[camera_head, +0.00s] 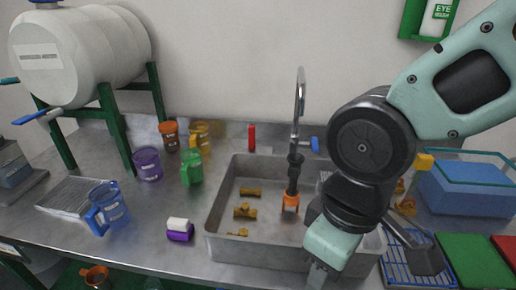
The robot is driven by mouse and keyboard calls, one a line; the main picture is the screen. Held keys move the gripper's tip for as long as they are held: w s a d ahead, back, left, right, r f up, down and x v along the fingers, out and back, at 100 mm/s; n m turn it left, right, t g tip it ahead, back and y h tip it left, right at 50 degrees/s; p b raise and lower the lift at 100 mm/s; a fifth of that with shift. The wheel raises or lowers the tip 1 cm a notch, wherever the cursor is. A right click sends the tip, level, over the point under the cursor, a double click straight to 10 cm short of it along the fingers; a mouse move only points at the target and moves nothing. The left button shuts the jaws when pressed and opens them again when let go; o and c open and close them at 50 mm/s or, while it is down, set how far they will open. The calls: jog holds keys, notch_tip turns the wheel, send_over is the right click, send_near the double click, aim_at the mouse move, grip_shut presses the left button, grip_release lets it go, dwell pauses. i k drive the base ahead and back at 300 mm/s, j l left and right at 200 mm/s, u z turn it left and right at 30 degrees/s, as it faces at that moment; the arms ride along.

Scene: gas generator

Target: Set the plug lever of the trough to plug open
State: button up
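The trough (225,205) is a grey metal sink basin set in the counter, with several brass fittings (245,211) on its floor. A tall metal tap (298,110) rises at its back, with an orange-tipped spout (290,200) hanging into the basin. A small blue lever (314,144) is behind the basin, right of the tap. A small red upright piece (251,137) stands behind the basin, to the left. I cannot tell which is the plug lever. My gripper (317,276) is over the basin's front right, pointing down, apart from both pieces. Its fingers are too small to read.
Coloured jugs, including a green one (192,168) and a blue one (108,205), stand left of the basin. A large white tank (85,55) sits on a green stand. A blue rack (410,265) and a blue bin (465,190) are at the right. My arm hides the basin's right side.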

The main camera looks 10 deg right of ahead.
aim_at(250, 128)
jog(key=i+j, duration=0.1)
jog(key=j, duration=0.85)
jog(key=i+j, duration=0.1)
jog(key=j, duration=0.8)
jog(key=i+z, duration=0.05)
